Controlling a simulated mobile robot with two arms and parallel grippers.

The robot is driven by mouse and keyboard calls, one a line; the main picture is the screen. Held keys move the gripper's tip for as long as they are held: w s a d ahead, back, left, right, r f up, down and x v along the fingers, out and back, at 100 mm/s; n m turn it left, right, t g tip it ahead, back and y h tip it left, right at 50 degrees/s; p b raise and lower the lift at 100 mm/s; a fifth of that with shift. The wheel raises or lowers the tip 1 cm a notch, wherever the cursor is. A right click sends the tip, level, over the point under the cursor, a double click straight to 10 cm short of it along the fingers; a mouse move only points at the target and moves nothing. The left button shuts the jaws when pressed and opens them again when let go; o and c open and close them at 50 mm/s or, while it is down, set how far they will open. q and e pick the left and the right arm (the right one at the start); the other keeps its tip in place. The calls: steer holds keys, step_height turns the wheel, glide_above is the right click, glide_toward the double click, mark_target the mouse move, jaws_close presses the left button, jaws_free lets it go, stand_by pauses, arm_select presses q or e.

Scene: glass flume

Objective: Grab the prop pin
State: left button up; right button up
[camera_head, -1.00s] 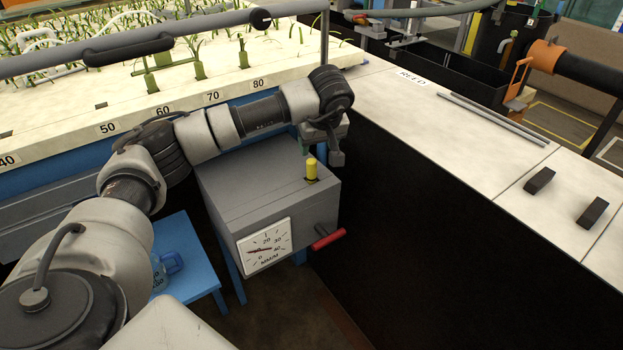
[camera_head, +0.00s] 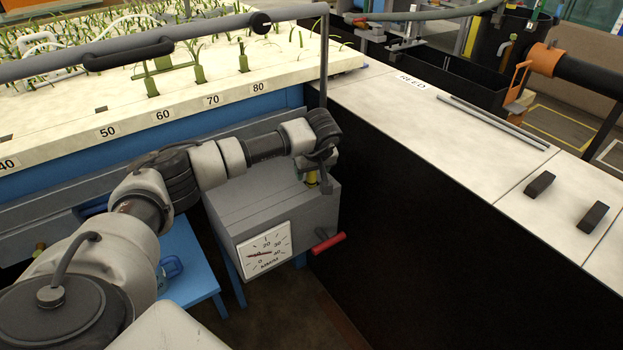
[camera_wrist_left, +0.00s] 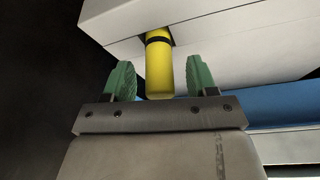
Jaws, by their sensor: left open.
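In the left wrist view the pin (camera_wrist_left: 159,68) lies between the two green fingers, with a gap on each side. My left gripper (camera_head: 320,178) is open, right at the pin, and its fingers (camera_wrist_left: 160,82) do not touch it. My right gripper is not in view.
The grey box (camera_head: 235,205) has a dial (camera_head: 265,252) and a red-handled crank (camera_head: 328,243) on its front. A blue stool (camera_head: 190,275) stands at left. The pale bench (camera_head: 430,115) with rods and two dark blocks is at right. The planted flume bed (camera_head: 130,115) is behind.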

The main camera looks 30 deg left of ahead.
arm_select(q)
jaws_close()
